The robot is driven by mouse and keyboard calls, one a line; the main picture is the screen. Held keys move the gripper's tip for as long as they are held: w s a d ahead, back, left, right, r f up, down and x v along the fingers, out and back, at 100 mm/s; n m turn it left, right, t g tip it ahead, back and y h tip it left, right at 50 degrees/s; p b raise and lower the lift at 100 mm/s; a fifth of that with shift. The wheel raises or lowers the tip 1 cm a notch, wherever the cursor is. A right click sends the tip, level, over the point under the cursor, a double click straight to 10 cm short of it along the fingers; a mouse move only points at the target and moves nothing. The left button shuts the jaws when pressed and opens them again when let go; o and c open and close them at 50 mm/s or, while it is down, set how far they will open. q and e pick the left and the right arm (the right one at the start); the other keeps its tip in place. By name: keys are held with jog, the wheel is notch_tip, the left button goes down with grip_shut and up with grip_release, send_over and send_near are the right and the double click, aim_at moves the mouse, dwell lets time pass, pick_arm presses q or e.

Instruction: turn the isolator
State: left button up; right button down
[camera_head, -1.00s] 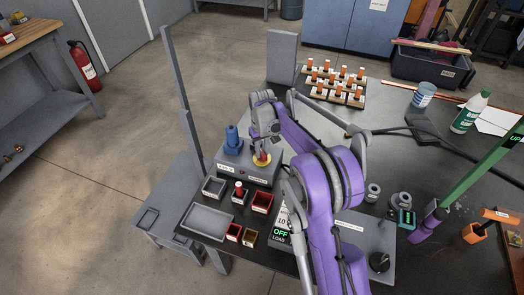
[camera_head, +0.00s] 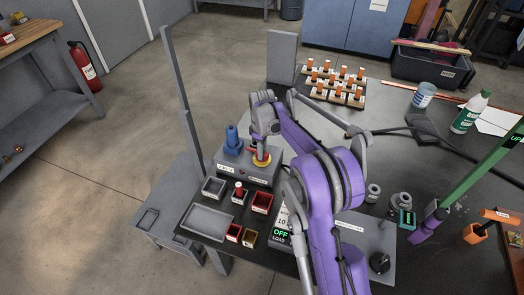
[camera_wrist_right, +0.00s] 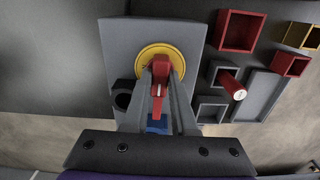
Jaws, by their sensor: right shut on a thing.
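The isolator is a red handle (camera_wrist_right: 159,86) on a round yellow plate (camera_wrist_right: 153,52), on top of a grey box (camera_wrist_right: 193,33). In the head view, the yellow plate (camera_head: 262,161) shows under my right gripper (camera_head: 262,150), and the grey box (camera_head: 240,172) stands at the table's left side. In the right wrist view, my right gripper (camera_wrist_right: 160,78) is shut on the red handle, one finger on each side. The fingers hide part of the handle and plate. My left gripper is not in view.
A blue fitting (camera_head: 232,138) stands on the box beside the handle. Small trays, a red bin (camera_head: 262,203) and an OFF display (camera_head: 280,234) lie in front. A rack of orange-topped pieces (camera_head: 335,82) stands behind. A grey post (camera_head: 183,100) rises at left.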

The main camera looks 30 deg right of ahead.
jog(key=shift+n, duration=0.3)
jog(key=c, duration=0.7)
grip_release()
jog(key=shift+r, duration=0.1)
notch_tip(320, 180, up, 11)
jog(key=shift+f+p, duration=0.15)
jog(key=shift+p, duration=0.3)
